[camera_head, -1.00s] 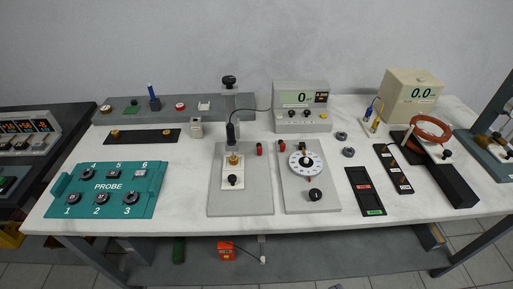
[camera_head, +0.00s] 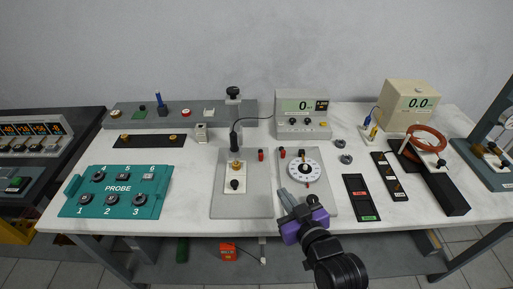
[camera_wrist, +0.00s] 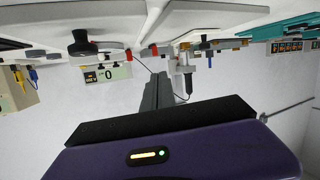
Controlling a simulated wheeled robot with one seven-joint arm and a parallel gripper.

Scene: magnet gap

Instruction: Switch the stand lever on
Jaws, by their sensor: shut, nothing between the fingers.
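My gripper (camera_head: 285,194) reaches in from the lower right, shut and empty, over the front of the grey dial plate (camera_head: 326,206). It hides the plate's front black knob in the head view. In the wrist view its grey fingers (camera_wrist: 158,92) are together and touch nothing visible. To its left is the stand: a grey base plate (camera_head: 222,202), a white plate with a small black knob (camera_head: 235,185), a brass part (camera_head: 236,165) and a dark probe (camera_head: 234,142) above. A post with a black top knob (camera_head: 233,91) rises behind. I cannot tell which part is the lever.
A white dial (camera_head: 306,172) lies just beyond my gripper. A meter (camera_head: 302,112) reading 0 stands behind. A black tray with red and green labels (camera_head: 361,197) is close on the right. Bare tabletop lies between the box and the stand.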

